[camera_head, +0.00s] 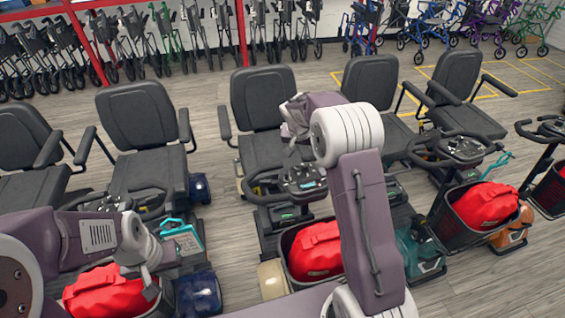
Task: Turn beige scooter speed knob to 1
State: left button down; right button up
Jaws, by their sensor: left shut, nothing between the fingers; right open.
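The beige scooter shows a beige front fender (272,280) at the lower middle. My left gripper (150,284) is shut and empty at the lower left, over the red bag (103,290) of the neighbouring scooter.
Blue (199,293), teal (421,256) and orange (511,236) scooters stand in the row. A red bag (316,250) fills the beige scooter's front basket. Walkers (60,55) line the back wall. Open wooden floor (212,85) lies behind the seats.

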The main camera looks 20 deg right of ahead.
jog(key=a+f, duration=0.2)
jog(key=g+p, duration=0.1)
jog(key=p, duration=0.1)
send_over(305, 164)
jog(key=s+a, duration=0.2)
notch_tip(305, 164, down, 4)
jog(key=shift+s+f, duration=0.1)
jog(key=p+x, duration=0.1)
jog(key=x, duration=0.3)
jog(key=shift+d+f, duration=0.1)
jog(key=shift+d, duration=0.1)
jog(key=shift+d+f, duration=0.15)
jog(key=shift+f, duration=0.05)
jog(key=shift+a, duration=0.2)
jog(key=shift+c, duration=0.5)
pick_arm(q)
jog(key=r, duration=0.2)
jog(key=a+r, duration=0.1)
jog(key=shift+r, duration=0.35)
pick_arm(e)
grip_shut()
